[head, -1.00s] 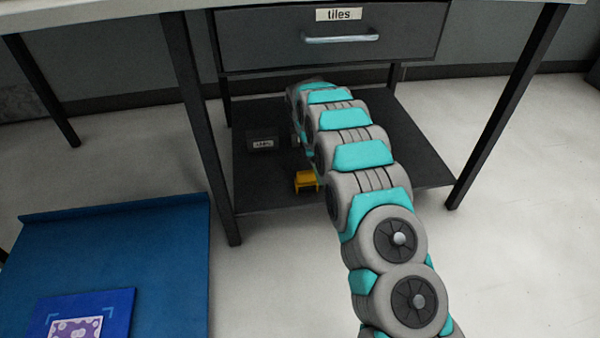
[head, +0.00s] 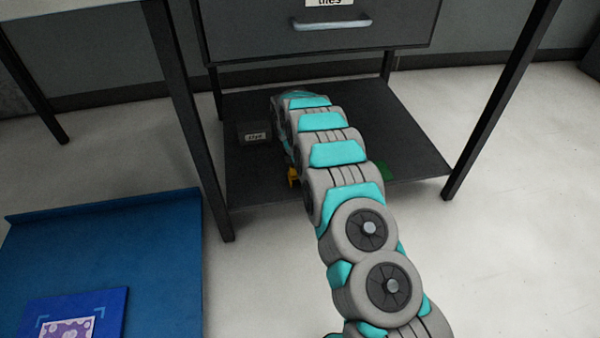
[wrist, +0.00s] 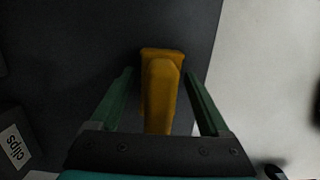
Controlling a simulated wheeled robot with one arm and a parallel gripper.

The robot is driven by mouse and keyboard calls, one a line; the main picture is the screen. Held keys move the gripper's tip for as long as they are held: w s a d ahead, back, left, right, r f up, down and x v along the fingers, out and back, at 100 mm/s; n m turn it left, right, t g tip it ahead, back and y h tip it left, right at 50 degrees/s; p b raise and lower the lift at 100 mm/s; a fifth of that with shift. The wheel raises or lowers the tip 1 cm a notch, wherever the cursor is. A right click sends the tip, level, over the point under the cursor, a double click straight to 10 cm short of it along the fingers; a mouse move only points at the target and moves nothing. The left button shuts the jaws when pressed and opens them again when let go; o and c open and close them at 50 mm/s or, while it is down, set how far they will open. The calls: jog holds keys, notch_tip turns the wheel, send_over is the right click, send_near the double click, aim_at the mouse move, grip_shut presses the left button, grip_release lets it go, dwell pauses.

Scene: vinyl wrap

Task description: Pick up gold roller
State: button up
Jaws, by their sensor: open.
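The gold roller (wrist: 162,92) lies on the dark lower shelf (head: 420,165). In the wrist view it sits between the two green fingers of my gripper (wrist: 159,73), with gaps visible on both sides. My gripper is open and the fingers point along the roller's length. In the head view only a small yellow part of the roller (head: 293,177) shows at the left edge of my arm. My arm hides the rest of it and the gripper there.
A small green thing (head: 384,171) shows right of my arm. A drawer (head: 330,25) hangs above the shelf, between dark table legs. A blue surface (head: 110,240) is at left.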

jog(key=shift+f, duration=0.4)
grip_shut()
dwell(0.4)
